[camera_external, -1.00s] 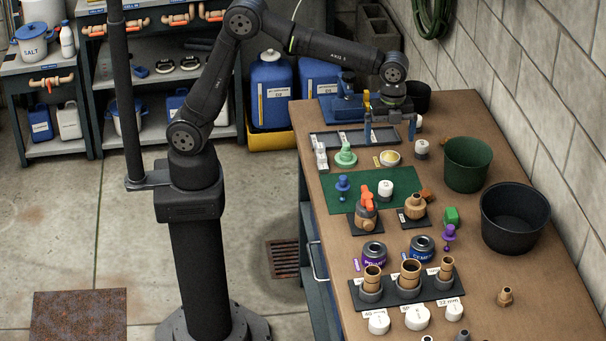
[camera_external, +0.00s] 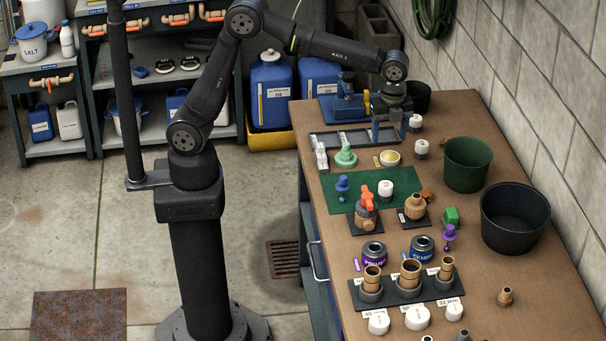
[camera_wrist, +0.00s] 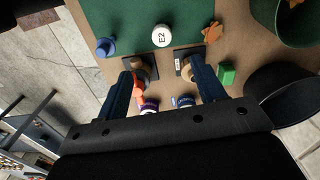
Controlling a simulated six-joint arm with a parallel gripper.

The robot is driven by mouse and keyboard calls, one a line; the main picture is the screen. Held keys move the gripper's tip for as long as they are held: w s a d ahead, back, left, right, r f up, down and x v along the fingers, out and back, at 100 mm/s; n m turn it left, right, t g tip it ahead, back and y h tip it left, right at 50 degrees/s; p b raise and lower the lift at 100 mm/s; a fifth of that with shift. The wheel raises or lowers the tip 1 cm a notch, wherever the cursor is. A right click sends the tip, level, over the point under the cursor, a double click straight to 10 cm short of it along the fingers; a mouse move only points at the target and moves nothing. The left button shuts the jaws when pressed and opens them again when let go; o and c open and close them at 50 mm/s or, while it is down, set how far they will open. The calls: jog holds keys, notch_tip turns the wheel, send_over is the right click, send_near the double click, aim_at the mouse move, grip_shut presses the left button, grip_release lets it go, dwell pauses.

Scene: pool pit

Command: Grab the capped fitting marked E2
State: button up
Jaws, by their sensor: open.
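The capped fitting marked E2 (camera_wrist: 161,36) shows a round white cap with dark lettering. It stands on the green mat near the top of the wrist view, and a white capped piece (camera_external: 385,188) stands on the green mat in the external view. My gripper (camera_external: 390,130) is above the far end of the bench, beyond the mat. Its two blue fingers are apart and nothing is between them. In the wrist view my gripper (camera_wrist: 165,88) points down, with the E2 fitting ahead of the fingertips and clear of them.
A blue knobbed piece (camera_external: 343,188) and an orange-handled valve (camera_external: 366,208) stand near the white piece. Other white capped pieces (camera_external: 421,148) stand near my gripper. A green bucket (camera_external: 468,164) and black bucket (camera_external: 515,218) stand at right.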

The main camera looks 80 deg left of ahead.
send_over(386, 184)
jog(key=a, duration=0.1)
notch_tip(386, 184, down, 12)
jog(key=shift+a+f, duration=0.1)
jog(key=shift+d+f, duration=0.2)
jog(key=shift+f, duration=0.7)
jog(key=shift+d+f, duration=0.15)
jog(key=shift+f, duration=0.7)
jog(key=shift+d+f, duration=0.2)
jog(key=shift+f, duration=0.7)
jog(key=shift+c, duration=0.2)
jog(key=c, duration=1)
